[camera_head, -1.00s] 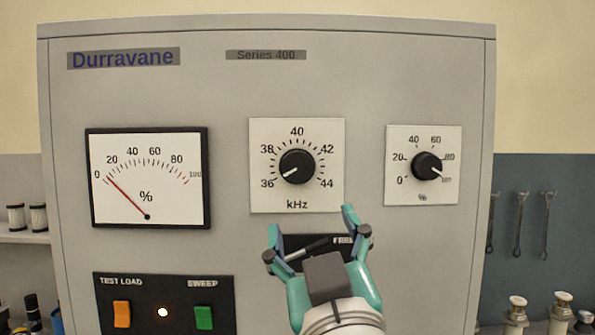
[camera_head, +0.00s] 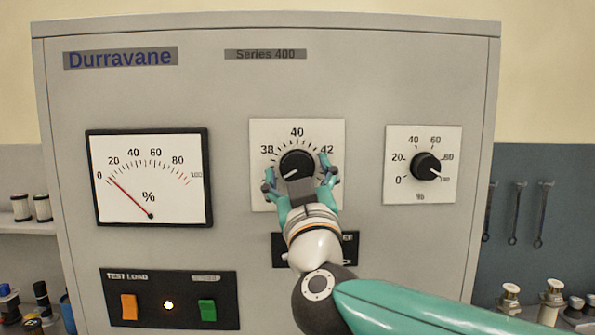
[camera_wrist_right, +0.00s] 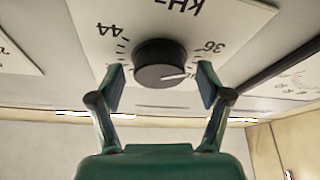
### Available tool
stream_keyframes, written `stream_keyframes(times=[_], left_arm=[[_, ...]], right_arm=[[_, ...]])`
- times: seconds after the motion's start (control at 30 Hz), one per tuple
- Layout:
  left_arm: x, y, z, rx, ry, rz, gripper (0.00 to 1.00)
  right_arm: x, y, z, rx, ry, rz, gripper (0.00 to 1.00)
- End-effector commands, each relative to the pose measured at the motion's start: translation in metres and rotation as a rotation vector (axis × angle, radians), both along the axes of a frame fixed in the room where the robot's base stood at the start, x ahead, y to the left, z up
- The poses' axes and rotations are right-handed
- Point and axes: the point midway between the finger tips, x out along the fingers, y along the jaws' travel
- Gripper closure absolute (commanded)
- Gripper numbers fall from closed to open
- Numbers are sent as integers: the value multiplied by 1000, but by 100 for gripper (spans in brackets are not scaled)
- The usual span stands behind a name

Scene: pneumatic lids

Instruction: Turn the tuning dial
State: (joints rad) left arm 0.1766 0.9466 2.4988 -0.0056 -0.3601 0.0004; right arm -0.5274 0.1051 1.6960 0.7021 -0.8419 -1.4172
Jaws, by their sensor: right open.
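The tuning dial (camera_head: 296,163) is a black round knob with a white pointer line on a white kHz plate (camera_head: 261,130) marked from 36 to 44. My right gripper (camera_head: 297,172) is open, with one finger on each side of the knob. In the right wrist view the knob (camera_wrist_right: 160,62) sits between the open fingertips (camera_wrist_right: 160,88), with a gap visible on each side. The gripper hides the plate's lower part in the head view. My left gripper is not in view.
A percent meter (camera_head: 150,178) with its red needle near 0 is at the left. A smaller percent dial (camera_head: 425,166) is at the right. Below are a panel with an orange switch (camera_head: 129,307), a lit lamp (camera_head: 168,305) and a green switch (camera_head: 207,313).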

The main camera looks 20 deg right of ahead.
Motion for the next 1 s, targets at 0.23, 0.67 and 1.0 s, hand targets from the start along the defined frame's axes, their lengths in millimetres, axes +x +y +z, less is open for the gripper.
stream_keyframes(times=[0.23,0.67,1.0], left_arm=[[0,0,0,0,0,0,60],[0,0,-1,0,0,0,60],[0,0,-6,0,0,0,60]], right_arm=[[0,0,0,0,0,0,41],[0,0,-1,7,-2,0,83],[0,2,-2,123,-35,2,83]])
